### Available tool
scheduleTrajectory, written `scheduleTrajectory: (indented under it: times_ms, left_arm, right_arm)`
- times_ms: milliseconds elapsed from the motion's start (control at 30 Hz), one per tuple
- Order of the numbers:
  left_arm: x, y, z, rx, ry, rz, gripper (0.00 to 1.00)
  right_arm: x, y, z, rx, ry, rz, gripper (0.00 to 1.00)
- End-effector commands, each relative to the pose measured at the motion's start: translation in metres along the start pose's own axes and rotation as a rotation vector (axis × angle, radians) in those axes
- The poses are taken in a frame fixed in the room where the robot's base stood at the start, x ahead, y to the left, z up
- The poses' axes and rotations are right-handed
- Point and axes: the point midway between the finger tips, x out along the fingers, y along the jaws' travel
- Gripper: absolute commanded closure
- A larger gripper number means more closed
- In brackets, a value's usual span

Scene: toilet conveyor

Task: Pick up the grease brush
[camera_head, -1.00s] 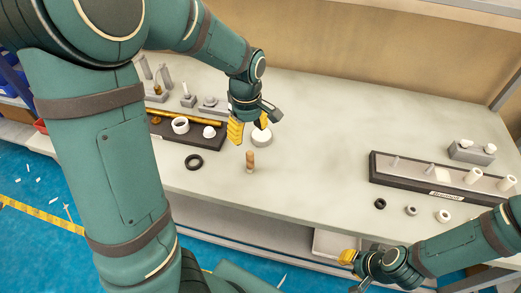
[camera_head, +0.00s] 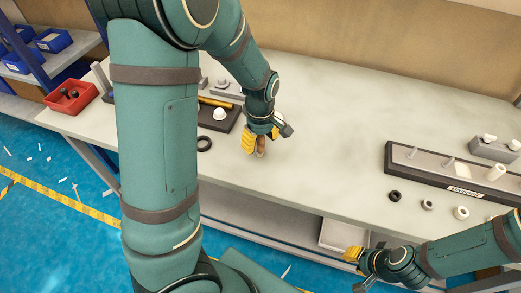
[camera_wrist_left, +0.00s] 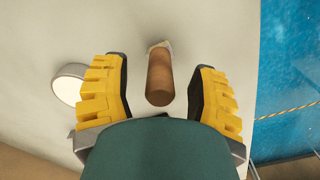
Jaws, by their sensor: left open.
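The grease brush (camera_wrist_left: 160,77) has a brown cylindrical handle and a pale tip. It stands on the worktable in the head view (camera_head: 261,147), partly hidden by my left gripper. My left gripper (camera_head: 256,145) is open, with its yellow fingers on either side of the brush. In the left wrist view the brush lies between the open fingers (camera_wrist_left: 159,95), with gaps on both sides. My right gripper (camera_head: 352,254) is low at the front edge of the table, away from the brush. Its finger opening is too small to tell.
A white round container (camera_wrist_left: 69,84) stands beside the left gripper. The middle of the table (camera_head: 325,130) is clear.

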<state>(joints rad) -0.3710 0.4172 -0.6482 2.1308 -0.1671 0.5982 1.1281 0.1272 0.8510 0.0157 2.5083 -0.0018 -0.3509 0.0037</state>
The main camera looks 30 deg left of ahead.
Motion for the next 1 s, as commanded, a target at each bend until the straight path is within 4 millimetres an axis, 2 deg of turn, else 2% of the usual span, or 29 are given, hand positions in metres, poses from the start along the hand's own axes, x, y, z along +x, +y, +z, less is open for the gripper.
scheduleTrajectory:
  times_ms: [33, 167, 433, 600, 1000]
  left_arm:
    - [0.012, -0.001, 0.001, -0.001, -0.001, -0.002, 0.41]
    - [0.027, -0.001, 0.0, 0.0, 0.0, -0.002, 0.41]
    - [0.028, 0.0, 0.0, 0.0, 0.0, 0.001, 0.42]
    - [0.028, 0.0, 0.0, 0.0, 0.0, 0.001, 1.0]
    - [0.022, 0.0, 0.0, 0.001, 0.001, 0.002, 1.0]
  right_arm:
    - [0.007, 0.003, 0.0, 0.0, 0.002, 0.0, 0.73]
    - [0.012, 0.004, -0.001, 0.0, 0.005, 0.0, 0.73]
    - [0.011, 0.004, -0.001, -0.001, 0.006, 0.0, 0.73]
    - [0.011, 0.004, -0.001, -0.001, 0.006, 0.0, 0.73]
    - [0.009, 0.003, -0.001, 0.0, 0.005, 0.0, 0.73]
